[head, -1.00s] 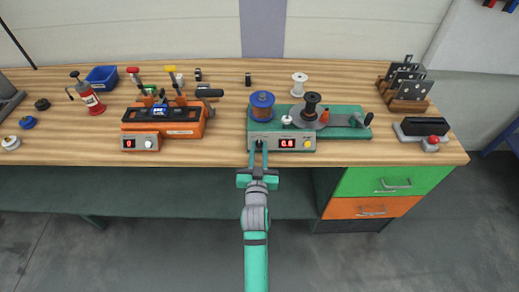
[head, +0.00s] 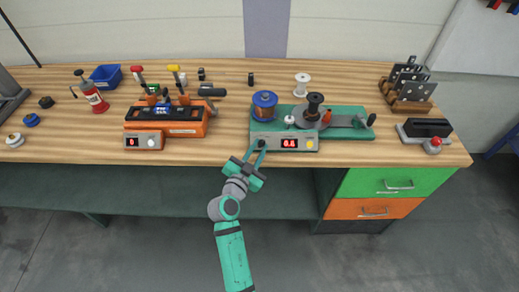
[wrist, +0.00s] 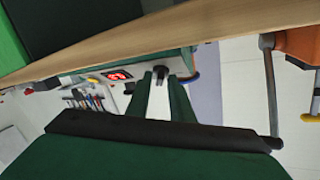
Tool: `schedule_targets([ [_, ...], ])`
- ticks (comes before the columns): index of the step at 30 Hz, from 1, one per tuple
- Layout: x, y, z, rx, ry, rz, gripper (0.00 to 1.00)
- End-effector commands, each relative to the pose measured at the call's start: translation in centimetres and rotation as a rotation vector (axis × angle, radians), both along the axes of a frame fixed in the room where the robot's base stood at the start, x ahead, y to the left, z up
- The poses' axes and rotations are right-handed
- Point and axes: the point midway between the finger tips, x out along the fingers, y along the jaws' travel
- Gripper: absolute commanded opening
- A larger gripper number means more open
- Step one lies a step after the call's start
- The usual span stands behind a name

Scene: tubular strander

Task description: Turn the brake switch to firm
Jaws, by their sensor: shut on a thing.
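The green strander machine (head: 345,131) stands on the bench and has a grey front panel (head: 271,147). The panel carries a black knob-like switch (head: 261,145) at its left end, a red lit display (head: 290,143) and a yellow button (head: 309,144). My gripper (head: 256,149) reaches up to the panel on a slant, its narrow green fingers shut on the switch. The wrist view shows the dark switch (wrist: 160,72) between the fingertips, beside the red display (wrist: 117,75). The fingers partly cover the switch, and its pointer and markings are too small to read.
A blue spool (head: 264,104) and a black spool (head: 315,106) sit on the machine. An orange unit (head: 165,122) with its own display stands to the left. The wooden bench's front edge (head: 215,160) runs just under the panel. Bench between the units is clear.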

Motion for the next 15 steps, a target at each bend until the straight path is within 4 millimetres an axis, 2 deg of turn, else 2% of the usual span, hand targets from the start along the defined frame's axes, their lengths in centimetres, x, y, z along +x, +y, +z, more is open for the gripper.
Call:
schedule_targets([
  [15, 0.37, 0.18, 0.27, 0.165, -0.001, -0.164, 0.00],
])
